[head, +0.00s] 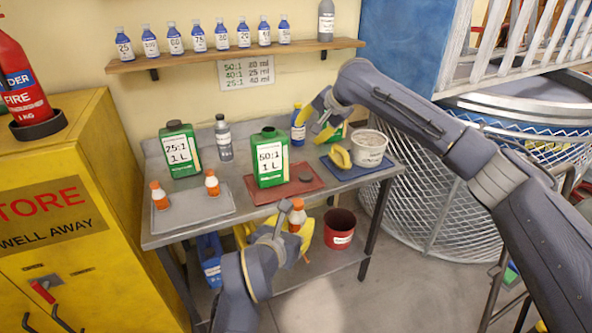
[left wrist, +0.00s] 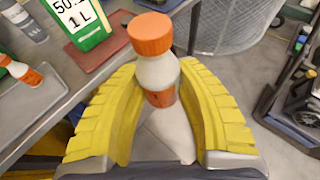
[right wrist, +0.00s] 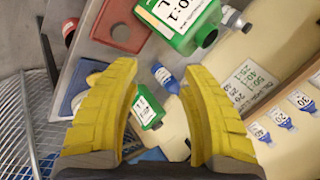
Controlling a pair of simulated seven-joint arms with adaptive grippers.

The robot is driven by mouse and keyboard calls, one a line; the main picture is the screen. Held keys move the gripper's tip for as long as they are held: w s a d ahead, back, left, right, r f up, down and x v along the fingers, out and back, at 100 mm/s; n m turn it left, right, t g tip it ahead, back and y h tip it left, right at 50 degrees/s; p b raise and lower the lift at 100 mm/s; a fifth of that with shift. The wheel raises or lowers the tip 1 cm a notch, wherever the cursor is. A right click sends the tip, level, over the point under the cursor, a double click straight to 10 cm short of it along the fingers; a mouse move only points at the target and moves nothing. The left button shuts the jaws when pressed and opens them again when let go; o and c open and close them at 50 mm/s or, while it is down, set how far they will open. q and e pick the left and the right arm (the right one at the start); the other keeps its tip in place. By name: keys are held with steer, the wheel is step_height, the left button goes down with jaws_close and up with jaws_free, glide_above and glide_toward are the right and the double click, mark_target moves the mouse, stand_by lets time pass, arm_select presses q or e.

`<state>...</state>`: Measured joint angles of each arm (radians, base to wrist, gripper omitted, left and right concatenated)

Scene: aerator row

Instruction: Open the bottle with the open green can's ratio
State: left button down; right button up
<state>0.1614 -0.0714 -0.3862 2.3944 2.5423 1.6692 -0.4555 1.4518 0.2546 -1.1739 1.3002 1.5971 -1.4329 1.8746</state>
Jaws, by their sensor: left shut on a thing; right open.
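My left gripper (head: 291,228) is shut on a small white bottle with an orange cap (left wrist: 155,65), held upright in front of the bench; its cap is on. Its label is mostly hidden. The green 50:1 can (head: 270,160) stands on a red mat, with a dark round cap (head: 306,177) beside it. Its mouth looks open in the right wrist view (right wrist: 208,38). The green 25:1 can (head: 180,150) looks capped. A third green can (right wrist: 148,110) is partly hidden behind my right gripper (head: 320,118), which is open and empty above the bench's back right.
Two more orange-capped bottles (head: 160,196) (head: 212,183) stand on a grey mat. A white tub (head: 369,149) and a yellow item (head: 340,157) are on a blue mat. A blue bottle (head: 298,125) and grey bottle (head: 223,138) stand behind. A red bucket (head: 340,229) is below.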

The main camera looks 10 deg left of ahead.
steer(key=s+a+r+g, duration=0.1)
steer(key=s+a+r, duration=0.1)
steer(key=s+a, duration=0.3)
steer(key=m+g+h, duration=0.2)
steer(key=g+h, duration=0.3)
glide_above(296, 201)
steer(key=shift+w+a+r, duration=0.1)
steer(key=shift+w+a, duration=0.05)
steer(key=shift+w, duration=0.1)
steer(key=shift+s, duration=0.2)
steer(key=shift+d+f, duration=0.2)
steer(key=shift+f, duration=3.8)
steer(key=shift+o, duration=0.4)
jaws_close()
